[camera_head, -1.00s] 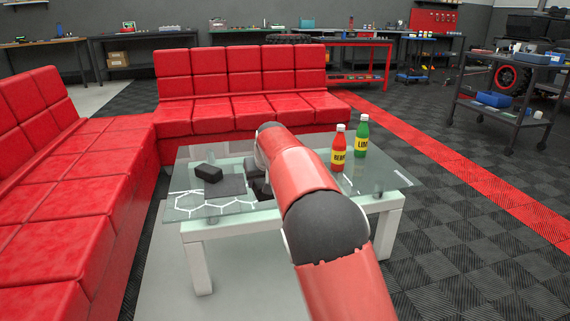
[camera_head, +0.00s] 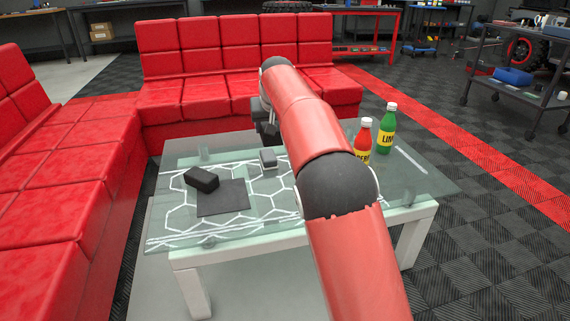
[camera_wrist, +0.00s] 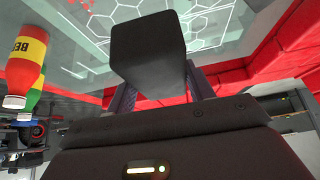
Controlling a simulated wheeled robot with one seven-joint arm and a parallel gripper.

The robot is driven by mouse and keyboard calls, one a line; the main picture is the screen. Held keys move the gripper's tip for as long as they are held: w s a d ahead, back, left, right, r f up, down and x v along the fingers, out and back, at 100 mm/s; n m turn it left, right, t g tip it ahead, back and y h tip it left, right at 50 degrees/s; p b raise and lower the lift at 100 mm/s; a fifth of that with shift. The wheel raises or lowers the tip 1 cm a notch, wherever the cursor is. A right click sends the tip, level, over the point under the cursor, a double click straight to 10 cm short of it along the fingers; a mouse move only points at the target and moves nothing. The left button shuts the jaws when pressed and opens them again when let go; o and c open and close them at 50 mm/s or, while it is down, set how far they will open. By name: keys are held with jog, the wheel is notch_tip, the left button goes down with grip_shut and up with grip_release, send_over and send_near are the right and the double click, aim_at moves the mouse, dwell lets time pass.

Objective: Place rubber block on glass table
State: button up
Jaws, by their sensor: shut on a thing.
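In the wrist view my gripper (camera_wrist: 160,88) is shut on a dark, matte rubber block (camera_wrist: 148,50), with a finger on each side. The glass table (camera_head: 300,222) has a pale frame and white hexagon lines. In the head view my gripper (camera_head: 267,132) is over the table's far side, partly hidden behind my red arm. A small grey block (camera_head: 267,158) shows just below it; I cannot tell whether this is the held block or a separate thing resting on the glass.
A red bottle (camera_head: 363,141) and a green bottle (camera_head: 386,128) stand on the right. Red sofas (camera_head: 55,190) border the left and back. Bare glass lies at the front.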

notch_tip(320, 180, down, 19)
jog(key=b, duration=0.4)
jog(key=shift+s, duration=0.1)
jog(key=o, duration=1.1)
jog(key=shift+f, duration=0.1)
jog(key=shift+o, duration=0.5)
jog(key=shift+s+r, duration=0.2)
jog(key=shift+r, duration=0.2)
jog(key=p+v, duration=0.1)
jog(key=v, duration=1)
